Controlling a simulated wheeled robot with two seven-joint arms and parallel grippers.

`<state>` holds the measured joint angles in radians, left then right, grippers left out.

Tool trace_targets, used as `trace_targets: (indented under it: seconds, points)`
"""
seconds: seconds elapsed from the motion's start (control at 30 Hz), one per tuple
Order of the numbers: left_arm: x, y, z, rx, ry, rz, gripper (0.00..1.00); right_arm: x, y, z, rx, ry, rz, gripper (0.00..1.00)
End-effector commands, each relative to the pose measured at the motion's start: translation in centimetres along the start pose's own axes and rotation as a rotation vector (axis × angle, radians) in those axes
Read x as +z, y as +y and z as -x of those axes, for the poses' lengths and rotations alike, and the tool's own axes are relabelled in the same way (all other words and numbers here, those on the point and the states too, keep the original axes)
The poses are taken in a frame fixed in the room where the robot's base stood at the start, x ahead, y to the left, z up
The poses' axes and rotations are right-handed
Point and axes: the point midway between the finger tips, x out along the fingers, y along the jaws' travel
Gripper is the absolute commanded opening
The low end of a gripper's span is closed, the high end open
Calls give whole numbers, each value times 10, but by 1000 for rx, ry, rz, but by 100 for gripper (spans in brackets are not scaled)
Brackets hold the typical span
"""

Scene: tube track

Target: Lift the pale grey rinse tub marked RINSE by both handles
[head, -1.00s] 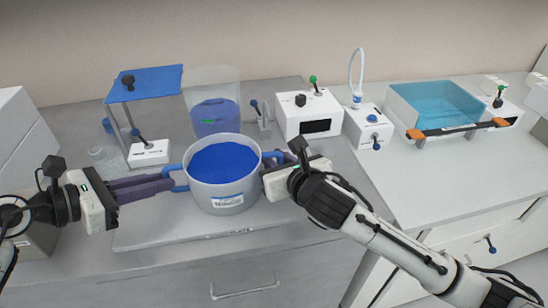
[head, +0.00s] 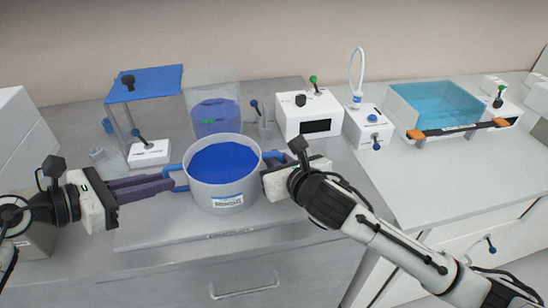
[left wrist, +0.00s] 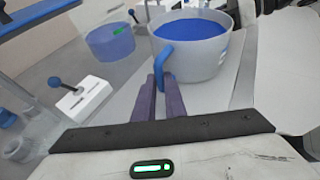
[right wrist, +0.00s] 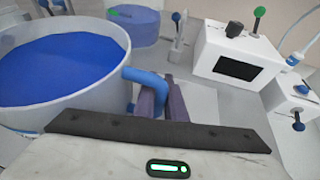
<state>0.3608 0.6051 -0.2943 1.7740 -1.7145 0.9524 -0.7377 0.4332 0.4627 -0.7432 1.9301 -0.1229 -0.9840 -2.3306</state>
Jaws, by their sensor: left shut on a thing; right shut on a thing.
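The pale grey round tub (head: 222,192) stands upright in the middle of the head view, filled with blue liquid and with a label on its front too small to read surely. It has a blue handle on each side. My left gripper (head: 177,180) is shut on the left handle (left wrist: 165,62), which shows between its purple fingers in the left wrist view. My right gripper (right wrist: 158,100) is shut on the right handle (right wrist: 143,78). In the head view, my right gripper's body partly hides its fingers. Whether the tub touches the surface below is unclear.
Behind the tub stands a clear container (head: 216,118) with blue liquid. A blue-topped stand (head: 145,84) and a white lever box (head: 149,153) are at left. A white box with a dark window (head: 308,115) is at right. A teal basin (head: 436,105) stands farther right.

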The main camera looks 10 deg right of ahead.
Motion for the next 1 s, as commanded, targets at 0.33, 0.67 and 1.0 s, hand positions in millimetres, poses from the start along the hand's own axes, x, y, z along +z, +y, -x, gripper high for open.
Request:
trace_targets:
  seconds: [0.33, 0.67, 1.0]
  points:
    - [0, 1, 0, 2, 0, 0, 0, 0, -1, 0, -3, 1, 1, 0]
    - [0, 1, 0, 2, 0, 0, 0, 0, -1, 0, -3, 1, 1, 0]
    - [0, 1, 0, 3, 0, 0, 0, 0, -2, 0, -4, 1, 1, 9]
